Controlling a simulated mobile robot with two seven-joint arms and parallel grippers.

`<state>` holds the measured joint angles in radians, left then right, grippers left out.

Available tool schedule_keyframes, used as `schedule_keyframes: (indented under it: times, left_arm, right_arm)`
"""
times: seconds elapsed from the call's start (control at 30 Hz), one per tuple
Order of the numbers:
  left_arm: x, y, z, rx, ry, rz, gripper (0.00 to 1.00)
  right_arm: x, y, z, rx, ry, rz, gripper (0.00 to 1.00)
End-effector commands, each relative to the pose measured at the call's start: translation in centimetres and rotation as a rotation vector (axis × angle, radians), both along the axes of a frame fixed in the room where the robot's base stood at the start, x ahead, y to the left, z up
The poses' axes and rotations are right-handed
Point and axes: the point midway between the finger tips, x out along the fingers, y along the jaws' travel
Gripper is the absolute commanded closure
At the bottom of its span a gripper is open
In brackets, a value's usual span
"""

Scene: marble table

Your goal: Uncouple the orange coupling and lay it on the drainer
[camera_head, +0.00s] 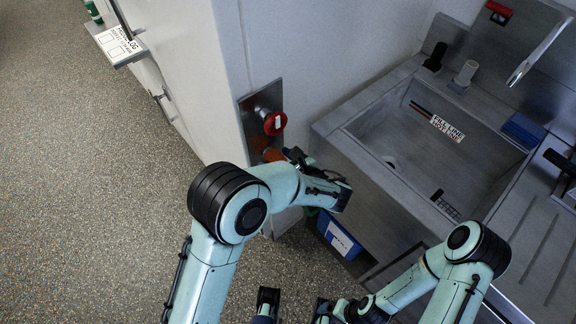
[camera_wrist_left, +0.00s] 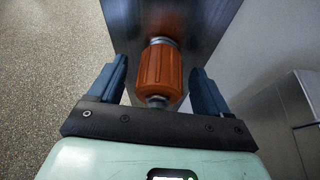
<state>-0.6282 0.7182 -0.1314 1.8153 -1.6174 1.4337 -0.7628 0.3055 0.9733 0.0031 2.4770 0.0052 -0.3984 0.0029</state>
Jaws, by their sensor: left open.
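The orange coupling (camera_wrist_left: 160,70) sits on a metal fitting on an upright steel plate (camera_wrist_left: 200,20). In the head view the coupling (camera_head: 271,155) shows only in part, below a red round handle (camera_head: 274,123). My left gripper (camera_wrist_left: 158,72) is open, with one finger on each side of the coupling and a visible gap on both sides. In the head view my left wrist hides much of it. The drainer (camera_head: 535,245) is the grooved metal surface right of the sink. My right gripper (camera_head: 293,305) is low at the bottom edge, partly cut off.
The sink basin (camera_head: 375,125) lies between the plate and the drainer, with a tap (camera_head: 525,65) behind. A dark-handled object (camera_head: 560,162) lies by the drainer's back edge. A blue bin (camera_head: 338,238) stands below the sink. A shelf with a sign (camera_head: 120,45) juts out at left.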

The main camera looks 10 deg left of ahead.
Motion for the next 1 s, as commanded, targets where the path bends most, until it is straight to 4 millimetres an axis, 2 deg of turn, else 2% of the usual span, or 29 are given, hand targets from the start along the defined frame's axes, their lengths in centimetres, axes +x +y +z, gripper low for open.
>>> schedule_keyframes:
  times: [0.37,0.4,0.57,0.6,0.63,0.73,1.0]
  left_arm:
    - [0.42,0.58,-0.28,0.001,-0.001,0.000,0.22]
    - [0.42,0.58,-0.28,0.000,0.000,0.000,0.25]
    - [0.41,0.57,-0.28,0.000,0.000,0.000,0.77]
    - [0.41,0.57,-0.28,0.000,0.000,0.000,0.79]
    - [0.41,0.57,-0.28,0.000,0.000,0.000,0.51]
    - [0.40,0.56,-0.27,0.000,0.000,0.000,0.84]
    - [0.18,0.24,-0.27,0.000,0.001,-0.001,0.85]
  right_arm:
    - [0.03,0.00,-0.01,0.000,-0.001,0.000,0.10]
    - [0.03,0.00,-0.01,0.000,-0.001,0.000,0.10]
    - [0.03,-0.01,-0.02,0.000,-0.001,0.000,0.10]
    - [0.03,-0.01,-0.02,0.000,-0.001,0.000,0.10]
    - [0.03,-0.01,-0.02,0.000,-0.001,0.000,0.10]
    - [0.02,0.00,-0.01,0.000,-0.001,0.000,0.10]
    - [0.03,0.00,0.04,0.000,-0.001,0.000,0.10]
